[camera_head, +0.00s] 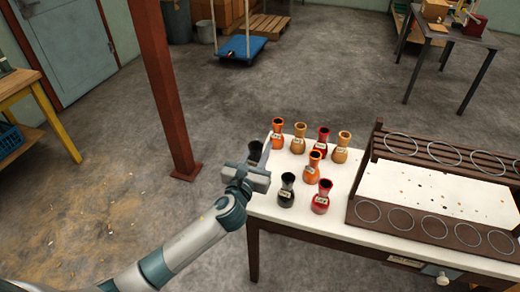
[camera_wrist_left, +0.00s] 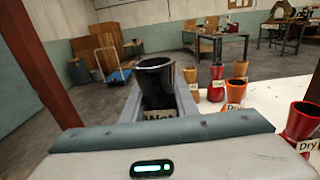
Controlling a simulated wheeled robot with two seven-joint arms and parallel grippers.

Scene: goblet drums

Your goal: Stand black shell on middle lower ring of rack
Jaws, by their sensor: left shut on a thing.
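My left gripper (camera_head: 254,166) is at the left edge of the white table and is shut on a black shell (camera_head: 255,149). The shell stands upright in the jaws, mouth up, in the left wrist view (camera_wrist_left: 155,78), with a pale label low between the fingers. Its lower part is hidden by the gripper. A second black shell (camera_head: 287,190) stands on the table to the right of the gripper. The brown rack (camera_head: 377,150) is at the table's right side, with a lower front row of rings; the middle lower ring (camera_head: 434,226) is empty. My right gripper is not in view.
Red, orange and tan shells stand on the table between gripper and rack, including an orange one (camera_head: 312,166) and a red one (camera_head: 321,197). The rack's visible rings are empty. A red-brown post (camera_head: 166,90) stands left of the table.

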